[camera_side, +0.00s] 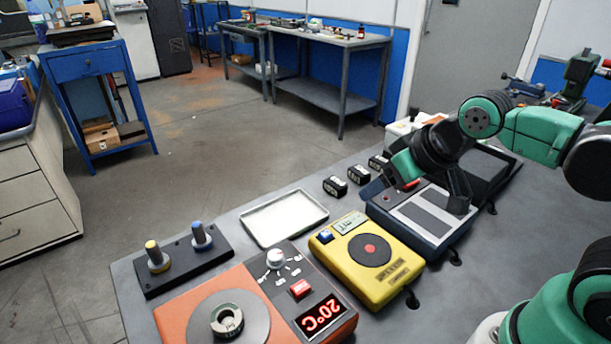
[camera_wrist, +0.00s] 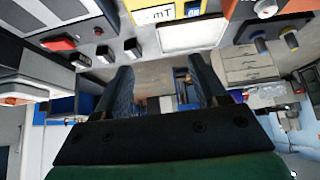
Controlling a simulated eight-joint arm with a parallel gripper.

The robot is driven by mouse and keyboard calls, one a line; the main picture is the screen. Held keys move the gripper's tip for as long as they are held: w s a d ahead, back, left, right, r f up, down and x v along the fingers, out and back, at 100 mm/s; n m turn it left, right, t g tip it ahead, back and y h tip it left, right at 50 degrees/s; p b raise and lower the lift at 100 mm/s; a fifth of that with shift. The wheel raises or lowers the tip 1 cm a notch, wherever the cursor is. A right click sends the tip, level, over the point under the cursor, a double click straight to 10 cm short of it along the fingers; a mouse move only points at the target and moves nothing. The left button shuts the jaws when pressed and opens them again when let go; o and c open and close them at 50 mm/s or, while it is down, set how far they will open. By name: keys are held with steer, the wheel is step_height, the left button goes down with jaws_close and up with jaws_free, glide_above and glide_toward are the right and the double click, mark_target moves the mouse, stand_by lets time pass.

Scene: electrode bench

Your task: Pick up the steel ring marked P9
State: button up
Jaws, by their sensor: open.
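A steel ring (camera_side: 227,320) lies on the round grey plate of the orange hotplate (camera_side: 180,308) at the lower left of the side view. I cannot read any P9 mark on it. My gripper (camera_side: 416,192) is open in the side view, above the blue-grey device, well to the right of and behind the ring. In the wrist view my gripper (camera_wrist: 163,90) shows two dark fingers spread apart with nothing between them. I cannot make out the ring in the wrist view.
A yellow device (camera_side: 367,262) stands between the hotplate and the blue-grey device (camera_side: 425,222). A white tray (camera_side: 284,217) lies behind them. A peg stand (camera_side: 185,259) with blue- and yellow-topped pegs is at left. Small black blocks (camera_side: 334,186) sit near the bench's far edge.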

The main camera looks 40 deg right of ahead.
stand_by(0.4)
steer(key=o, duration=0.4)
